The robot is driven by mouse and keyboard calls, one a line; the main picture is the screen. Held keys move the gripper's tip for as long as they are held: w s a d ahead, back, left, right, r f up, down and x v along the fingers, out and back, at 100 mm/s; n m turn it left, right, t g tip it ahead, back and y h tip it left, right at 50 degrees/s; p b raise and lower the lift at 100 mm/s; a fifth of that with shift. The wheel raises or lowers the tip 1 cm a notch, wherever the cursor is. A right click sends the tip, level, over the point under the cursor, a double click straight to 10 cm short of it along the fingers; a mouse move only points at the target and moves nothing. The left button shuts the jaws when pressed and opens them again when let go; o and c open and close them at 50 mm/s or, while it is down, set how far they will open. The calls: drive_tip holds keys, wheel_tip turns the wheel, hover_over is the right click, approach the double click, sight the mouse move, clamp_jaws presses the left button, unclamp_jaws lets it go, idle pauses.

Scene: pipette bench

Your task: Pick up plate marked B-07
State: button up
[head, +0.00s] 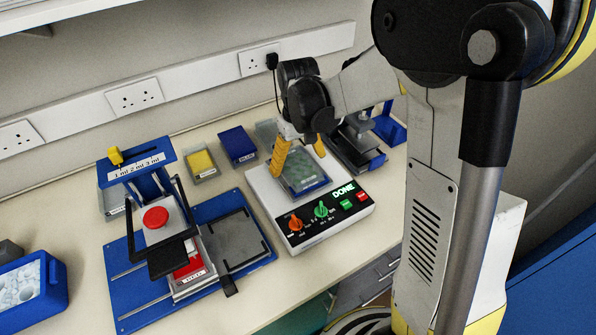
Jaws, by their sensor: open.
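My gripper (299,163), with yellow fingers, is over the white bench device (262,199) and reaches down to a plate. This plate (303,177) has a greyish-green top and a blue base and sits on top of the device. The fingers are open, at the far side of the plate; I cannot tell whether they touch it. Other plates show too: a red one (190,268) under the blue press rig, a yellow one (201,163) and a blue one (238,145) at the back. The plate labels are too small to read, so I cannot tell which is B-07.
The device's front panel (330,212) has orange and green knobs and a lit "DONE". The blue rig (125,296) with a red knob stands left of it. A blue ice-like tub (31,289) is at far left. Another apparatus (355,148) stands behind right.

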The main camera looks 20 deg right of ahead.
drive_tip(key=shift+f, duration=0.9)
drive_tip(key=shift+r, duration=0.1)
drive_tip(key=c, duration=1.3)
drive_tip(key=shift+c, duration=0.2)
drive_tip(key=shift+r+p, duration=0.45)
drive_tip(key=shift+r, duration=0.8)
drive_tip(key=shift+r+p, duration=0.35)
drive_tip(key=shift+r, duration=0.6)
drive_tip(key=s+d+r+p, duration=0.2)
drive_tip(key=s+d+r, duration=0.4)
drive_tip(key=s+d, duration=0.2)
drive_tip(key=shift+d+r+p, duration=0.2)
drive_tip(key=shift+r+p, duration=0.1)
drive_tip(key=shift+p, duration=0.1)
drive_tip(key=shift+r+p, duration=1.2)
drive_tip(key=shift+r, duration=0.3)
